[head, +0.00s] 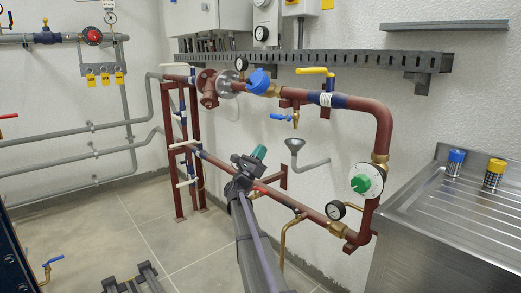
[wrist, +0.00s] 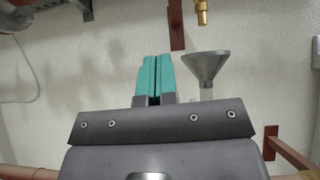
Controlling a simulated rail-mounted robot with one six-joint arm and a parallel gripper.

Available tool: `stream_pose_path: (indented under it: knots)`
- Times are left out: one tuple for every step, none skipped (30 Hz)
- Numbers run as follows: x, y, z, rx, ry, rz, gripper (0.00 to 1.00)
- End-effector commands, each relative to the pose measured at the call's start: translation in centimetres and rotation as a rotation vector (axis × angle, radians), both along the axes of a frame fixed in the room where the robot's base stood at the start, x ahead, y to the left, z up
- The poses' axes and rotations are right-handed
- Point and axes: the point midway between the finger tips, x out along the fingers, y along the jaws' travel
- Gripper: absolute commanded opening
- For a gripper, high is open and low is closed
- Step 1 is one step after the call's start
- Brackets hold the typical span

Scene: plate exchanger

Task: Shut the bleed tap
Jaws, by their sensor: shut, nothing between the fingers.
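The bleed tap, a small brass tap (head: 295,119) with a blue lever (head: 281,117), hangs under the upper red pipe. Its lever sticks out roughly level to the left. In the wrist view only its brass spout (wrist: 202,12) shows at the top edge; the lever is out of view. A grey funnel (head: 295,144) stands below the spout and also shows in the wrist view (wrist: 205,68). My gripper (head: 260,153) has teal fingers (wrist: 153,79), pressed together and empty. In the head picture it is below and left of the tap, apart from it.
The upper red pipe (head: 367,105) carries a yellow lever (head: 314,71) and a blue fitting (head: 258,81). The lower red pipe (head: 300,206) passes behind my arm. A gauge (head: 335,210) and a steel sink (head: 445,225) are at the right.

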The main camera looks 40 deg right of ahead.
Motion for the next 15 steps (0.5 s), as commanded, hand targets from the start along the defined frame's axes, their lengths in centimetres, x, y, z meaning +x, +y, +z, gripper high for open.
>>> stream_pose_path:
  knots:
    - [0.2, -0.9, 1.6, 0.0, 0.0, -0.003, 0.0]
    - [0.2, -1.3, 2.1, 0.0, 0.0, -0.003, 0.0]
    - [0.3, -2.0, 2.8, 0.0, 0.0, -0.003, 0.0]
    - [0.4, -2.4, 3.3, 0.0, 0.0, -0.001, 0.0]
    - [0.5, -2.9, 3.7, 0.001, 0.0, -0.001, 0.0]
    - [0.5, -3.5, 4.4, 0.0, 0.001, -0.002, 0.0]
    - [0.6, -4.0, 4.8, 0.0, 0.001, -0.002, 0.0]
    - [0.6, -4.5, 5.3, 0.0, 0.001, -0.002, 0.0]
    - [0.7, -4.8, 6.1, 0.0, 0.0, -0.001, 0.0]
    - [0.6, -4.6, 6.9, 0.0, 0.0, 0.0, 0.0]
    - [0.6, -4.6, 7.4, 0.0, 0.0, 0.0, 0.0]
    - [0.6, -4.5, 8.0, 0.0, 0.001, -0.001, 0.0]
    - [0.7, -4.5, 8.3, 0.0, 0.001, -0.001, 0.0]
    - [0.7, -4.5, 8.5, 0.0, 0.001, -0.001, 0.0]
    - [0.7, -4.5, 8.7, 0.0, 0.001, -0.001, 0.0]
